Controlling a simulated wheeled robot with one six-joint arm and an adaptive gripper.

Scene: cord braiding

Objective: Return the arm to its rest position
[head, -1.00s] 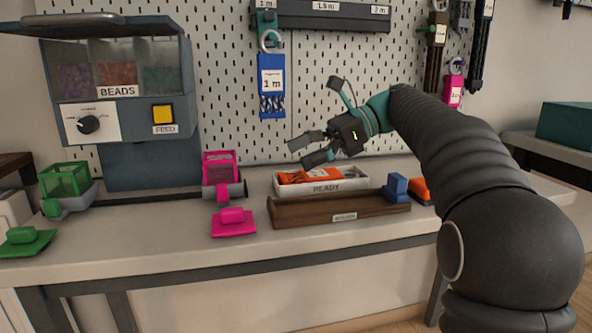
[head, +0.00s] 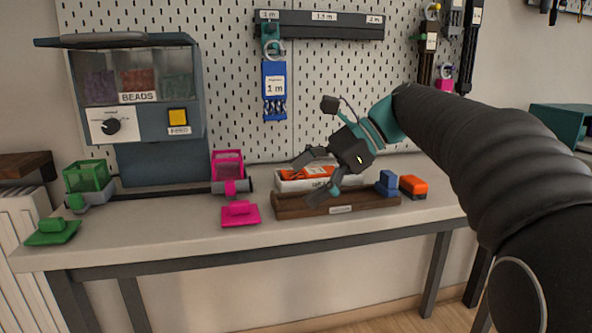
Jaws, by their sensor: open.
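My gripper (head: 309,177) hangs from my arm at the centre right of the head view, fingers apart and empty, pointing down and to the left. In the picture it overlaps the white tray (head: 287,186) holding an orange packet (head: 296,172), and the brown wooden block (head: 365,203) in front of that tray. I cannot tell how far above them the fingers are. The arm comes in from the lower right edge and hides part of the pegboard and the bench's right end.
On the bench (head: 160,230) stand a bead dispenser (head: 150,100), a green bin (head: 86,177), a pink bin (head: 228,166), a green lid (head: 52,232), a pink lid (head: 240,214), a blue block (head: 387,184) and an orange block (head: 413,186). A blue tagged cord (head: 275,90) hangs on the pegboard (head: 235,60).

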